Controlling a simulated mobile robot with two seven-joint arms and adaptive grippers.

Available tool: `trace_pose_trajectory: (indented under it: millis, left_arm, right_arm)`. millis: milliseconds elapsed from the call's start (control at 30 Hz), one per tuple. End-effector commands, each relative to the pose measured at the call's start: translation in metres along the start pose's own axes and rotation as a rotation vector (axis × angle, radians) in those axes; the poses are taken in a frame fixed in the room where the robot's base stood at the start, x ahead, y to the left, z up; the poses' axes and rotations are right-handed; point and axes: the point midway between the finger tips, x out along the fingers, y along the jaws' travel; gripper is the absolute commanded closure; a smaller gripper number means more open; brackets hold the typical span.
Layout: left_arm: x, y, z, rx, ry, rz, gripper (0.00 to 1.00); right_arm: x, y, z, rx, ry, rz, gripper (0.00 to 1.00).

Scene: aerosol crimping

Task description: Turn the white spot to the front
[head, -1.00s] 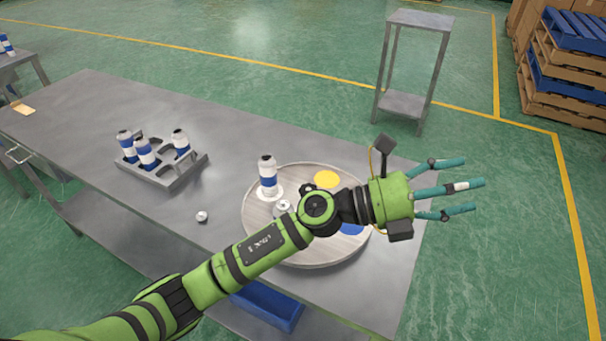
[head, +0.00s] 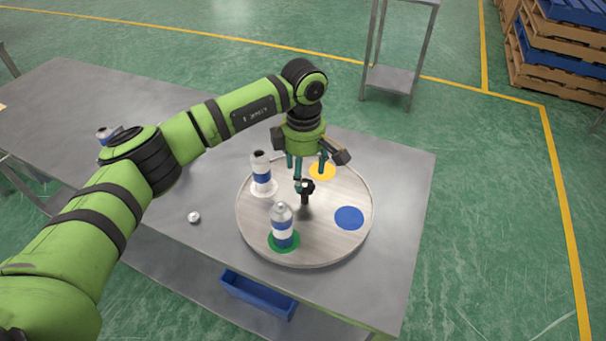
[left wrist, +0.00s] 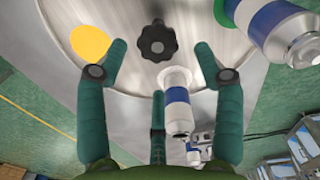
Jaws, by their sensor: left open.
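The round wooden turntable (head: 335,240) stands on the grey metal table, with a black knob (head: 305,190) at its middle. The white spot (head: 270,188) is at its left side, under one blue-and-white can (head: 261,172). A second can (head: 282,228) stands on the green spot (head: 276,247) at the near side. The yellow spot (head: 323,171) is at the back, the blue spot (head: 349,217) at the right. My left gripper (head: 304,174) points down over the middle, open and empty. In the left wrist view the knob (left wrist: 157,40) shows just beyond its spread fingers. My right gripper is not in view.
A small metallic piece (head: 194,217) lies on the table left of the turntable. My left arm mostly covers more cans (head: 105,133) farther left. A blue bin (head: 258,294) is below the table's front edge. The tabletop right of the turntable is clear.

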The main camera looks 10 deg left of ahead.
Motion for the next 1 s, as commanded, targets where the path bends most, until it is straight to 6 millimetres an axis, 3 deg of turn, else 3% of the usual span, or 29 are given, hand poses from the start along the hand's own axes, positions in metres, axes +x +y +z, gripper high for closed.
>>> trace_pose_trajectory:
  millis: [100, 300, 567, 600, 733, 767, 1000]
  left_arm:
    - [0.015, -0.001, 0.001, -0.001, -0.001, -0.003, 0.32]
    - [0.034, -0.001, 0.001, 0.0, -0.002, -0.001, 0.32]
    - [0.037, 0.0, 0.001, 0.0, -0.003, 0.001, 0.32]
    - [0.036, 0.0, 0.001, 0.0, -0.003, 0.001, 0.4]
    - [0.036, 0.0, 0.001, 0.0, -0.003, 0.001, 0.92]
    - [0.036, 0.0, 0.001, 0.0, -0.002, 0.0, 1.0]
    - [0.037, 0.0, -0.001, -0.005, 0.002, -0.001, 1.0]
  right_arm:
    - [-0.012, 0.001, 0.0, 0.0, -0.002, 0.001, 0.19]
    - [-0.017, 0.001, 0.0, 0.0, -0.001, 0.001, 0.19]
    - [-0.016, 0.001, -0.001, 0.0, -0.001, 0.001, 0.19]
    - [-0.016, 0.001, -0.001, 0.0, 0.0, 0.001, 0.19]
    - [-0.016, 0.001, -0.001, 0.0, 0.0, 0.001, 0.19]
    - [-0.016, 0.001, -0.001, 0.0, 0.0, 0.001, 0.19]
    - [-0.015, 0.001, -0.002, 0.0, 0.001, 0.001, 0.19]
